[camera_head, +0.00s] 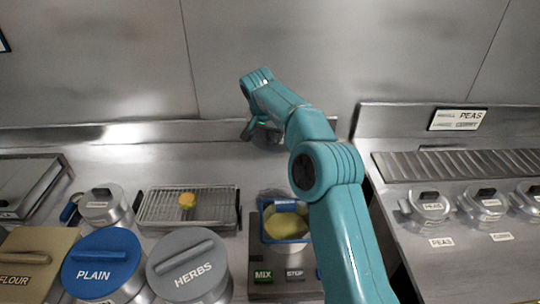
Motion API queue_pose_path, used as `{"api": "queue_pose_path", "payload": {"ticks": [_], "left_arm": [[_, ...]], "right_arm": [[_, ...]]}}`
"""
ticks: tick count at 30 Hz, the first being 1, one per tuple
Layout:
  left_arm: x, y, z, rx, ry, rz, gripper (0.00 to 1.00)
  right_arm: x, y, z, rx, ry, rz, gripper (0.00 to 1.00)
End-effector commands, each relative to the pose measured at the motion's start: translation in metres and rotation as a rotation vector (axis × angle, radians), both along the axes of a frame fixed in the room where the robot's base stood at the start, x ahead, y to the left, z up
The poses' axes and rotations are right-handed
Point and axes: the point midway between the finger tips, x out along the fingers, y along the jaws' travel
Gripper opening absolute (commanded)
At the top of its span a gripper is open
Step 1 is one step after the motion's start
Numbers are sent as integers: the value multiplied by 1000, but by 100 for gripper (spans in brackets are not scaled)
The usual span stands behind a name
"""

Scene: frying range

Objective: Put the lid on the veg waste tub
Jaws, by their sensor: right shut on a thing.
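My right arm reaches in from the lower right, and my right gripper (254,130) is at the back of the counter, near the foot of the steel back wall. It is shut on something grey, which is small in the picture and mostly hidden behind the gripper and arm. I cannot tell if this is the lid. I cannot pick out the veg waste tub; no label for it can be read, and my arm covers part of the counter. My left gripper is not in view.
Lidded tins marked FLOUR (24,281), PLAIN (99,260) and HERBS (187,267) stand at front left. A wire rack (160,208) holds a yellow piece (187,200). A blue-rimmed container (266,240) sits behind the MIX button (263,275). Small lidded pots (430,208) stand right.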

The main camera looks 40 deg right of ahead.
Motion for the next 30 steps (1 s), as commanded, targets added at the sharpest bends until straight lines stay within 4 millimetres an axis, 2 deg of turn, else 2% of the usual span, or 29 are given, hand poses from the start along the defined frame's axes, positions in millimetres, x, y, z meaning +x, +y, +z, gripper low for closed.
{"api": "queue_pose_path", "payload": {"ticks": [1,3,6,10,19,30], "left_arm": [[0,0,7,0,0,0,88],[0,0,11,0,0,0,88],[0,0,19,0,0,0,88],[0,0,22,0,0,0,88],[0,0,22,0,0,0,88],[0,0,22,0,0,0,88]], "right_arm": [[1,0,17,-1,-5,-1,0],[1,0,32,-1,-3,0,0],[1,0,49,1,-1,-1,0],[1,0,59,0,0,-4,0],[7,-1,60,1,-1,-11,0],[19,5,39,1,2,14,0]]}}
